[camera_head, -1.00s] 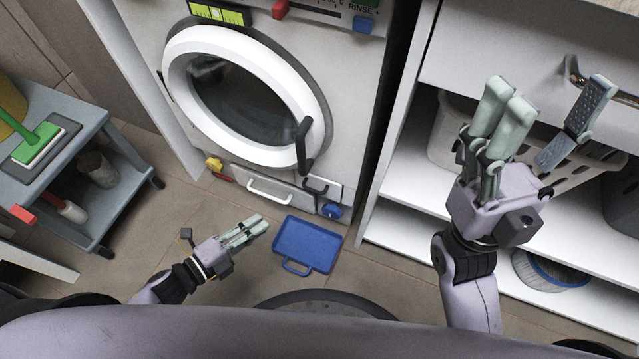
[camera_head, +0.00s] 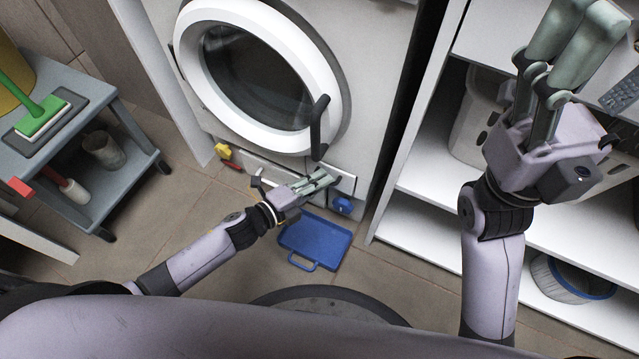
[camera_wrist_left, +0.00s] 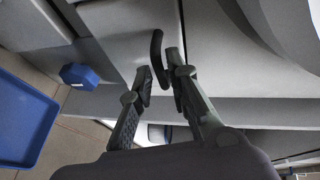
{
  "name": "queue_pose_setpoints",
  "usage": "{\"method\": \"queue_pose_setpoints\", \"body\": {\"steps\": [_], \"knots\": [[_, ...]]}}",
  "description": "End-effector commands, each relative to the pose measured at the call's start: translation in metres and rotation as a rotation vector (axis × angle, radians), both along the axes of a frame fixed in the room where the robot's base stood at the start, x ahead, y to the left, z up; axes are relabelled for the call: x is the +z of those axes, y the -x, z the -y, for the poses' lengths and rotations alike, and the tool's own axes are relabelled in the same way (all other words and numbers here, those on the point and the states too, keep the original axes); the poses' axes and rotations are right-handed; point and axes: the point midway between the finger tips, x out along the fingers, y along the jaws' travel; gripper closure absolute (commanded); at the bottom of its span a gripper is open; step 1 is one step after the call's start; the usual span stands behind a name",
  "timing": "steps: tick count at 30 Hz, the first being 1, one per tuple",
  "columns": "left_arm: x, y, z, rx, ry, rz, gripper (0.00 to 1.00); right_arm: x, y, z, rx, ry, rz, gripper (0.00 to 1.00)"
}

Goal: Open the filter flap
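The filter flap (camera_head: 347,184) is a small pale panel low on the washing machine's front, right of the wider panel. It looks shut. Its curved black handle (camera_wrist_left: 157,55) shows in the left wrist view; in the head view my gripper mostly covers it. My left gripper (camera_head: 326,180) is at the flap. In the left wrist view its fingertips (camera_wrist_left: 160,72) are apart, one on either side of the handle's lower end; I cannot tell whether they touch it. My right gripper (camera_head: 605,68) is open and empty, raised before the white shelf unit, its tips partly cut off.
The round door (camera_head: 258,75) with a black handle (camera_head: 319,125) is above the flap. A blue tray (camera_head: 314,243) lies on the floor below, beside a blue knob (camera_head: 342,205). A grey cart (camera_head: 95,200) stands left; the white shelf unit (camera_head: 420,180) stands right.

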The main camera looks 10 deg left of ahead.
Motion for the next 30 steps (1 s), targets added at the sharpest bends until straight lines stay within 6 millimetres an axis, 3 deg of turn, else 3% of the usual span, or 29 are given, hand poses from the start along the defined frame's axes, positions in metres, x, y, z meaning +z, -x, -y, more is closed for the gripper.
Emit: {"method": "queue_pose_setpoints", "body": {"steps": [9,17,30], "knots": [[-0.0001,-0.0023,0.0017,0.000,0.000,0.000,0.83,0.0009,0.0003,-0.0002,0.000,0.000,0.003,0.38],[-0.0002,-0.0020,0.0015,0.000,0.000,0.000,1.00,0.0009,0.0004,-0.0003,0.000,0.000,0.003,0.38],[-0.0008,-0.0018,0.0012,0.000,-0.001,-0.001,1.00,0.0008,0.0003,-0.0002,0.000,0.000,0.004,0.38]]}}
